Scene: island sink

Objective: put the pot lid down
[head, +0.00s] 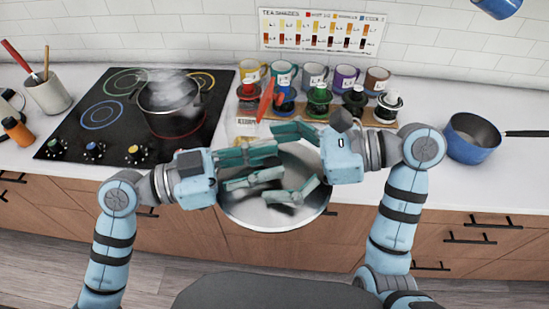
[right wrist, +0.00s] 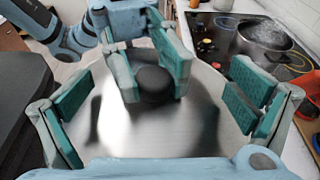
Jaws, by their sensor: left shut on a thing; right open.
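The pot lid (head: 258,217) is a wide silver disc in front of the counter's front edge in the head view, partly covered by both grippers. It also fills the middle of the right wrist view (right wrist: 180,135), with its black knob (right wrist: 153,87) on top. My left gripper (head: 279,163) is shut on the knob and also shows in the right wrist view (right wrist: 160,50). My right gripper (head: 273,162) is open over the lid, its fingers spread either side of the knob and left gripper. A steaming pot (head: 169,107) stands on the black cooktop.
The cooktop (head: 75,130) is at left, beside a utensil crock (head: 49,94). Several mugs and small lidded jars stand on a wooden rack (head: 293,116) at the back. A blue saucepan (head: 472,143) is at right. Bare countertop (head: 425,187) lies between rack and saucepan.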

